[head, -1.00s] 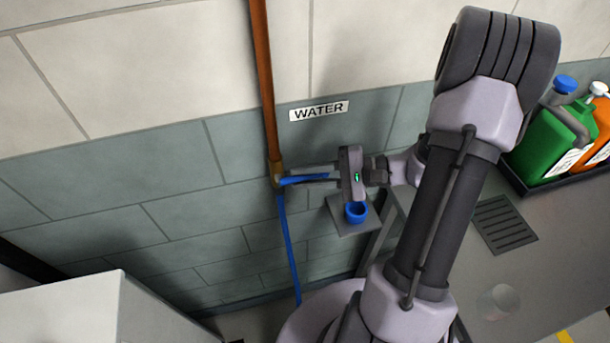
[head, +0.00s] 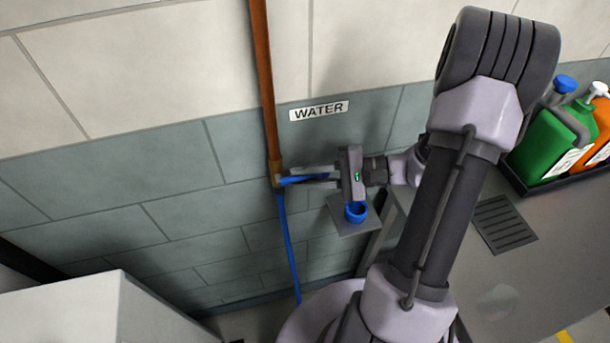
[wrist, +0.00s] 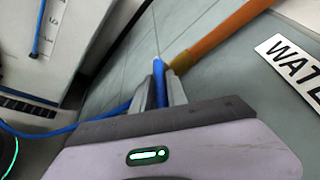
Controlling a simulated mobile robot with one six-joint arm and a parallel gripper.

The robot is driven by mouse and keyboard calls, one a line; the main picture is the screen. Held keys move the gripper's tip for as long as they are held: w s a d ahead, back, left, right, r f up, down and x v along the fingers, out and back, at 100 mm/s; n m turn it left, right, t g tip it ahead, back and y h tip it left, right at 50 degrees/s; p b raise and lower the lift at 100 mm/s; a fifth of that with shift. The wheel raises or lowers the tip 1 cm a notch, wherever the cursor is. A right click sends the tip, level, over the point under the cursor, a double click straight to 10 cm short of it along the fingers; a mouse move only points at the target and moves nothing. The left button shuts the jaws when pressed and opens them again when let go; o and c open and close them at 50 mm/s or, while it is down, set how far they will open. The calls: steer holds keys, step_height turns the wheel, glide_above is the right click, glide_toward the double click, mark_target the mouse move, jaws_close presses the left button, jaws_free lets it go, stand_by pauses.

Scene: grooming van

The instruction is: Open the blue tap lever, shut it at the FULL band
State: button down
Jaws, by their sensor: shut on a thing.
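The blue tap lever (head: 300,180) sticks out to the right from the tap at the bottom of the copper pipe (head: 265,90), about level. My gripper (head: 308,178) is shut on the lever, its fingers lying along it. In the wrist view the blue lever (wrist: 158,82) shows between my two fingers (wrist: 163,92), and the pipe's brass end (wrist: 182,64) is just beyond. A gauge with a blue column (wrist: 40,28) and small marks stands at the upper left of the wrist view. Its FULL band cannot be made out.
A blue hose (head: 288,245) hangs from the tap along the tiled wall. A WATER label (head: 318,111) is on the wall. A blue cup-like ring (head: 356,211) sits on a small plate below my gripper. Green (head: 545,145) and orange jugs stand in a tray at right.

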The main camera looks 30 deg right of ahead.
steer(key=shift+r+n+g+h+p, duration=0.3)
steer(key=shift+r+g+h+p, duration=0.2)
steer(key=shift+r+h+p, duration=0.4)
steer(key=shift+a+r+n+g+h, duration=0.3)
steer(key=shift+g+h, duration=0.1)
steer(key=shift+h, duration=0.5)
steer(key=shift+w+h, duration=0.1)
steer(key=shift+h, duration=0.2)
steer(key=c, duration=1.7)
jaws_free()
steer(key=o, duration=0.3)
steer(key=shift+w+d+f, duration=0.1)
steer(key=shift+d, duration=0.1)
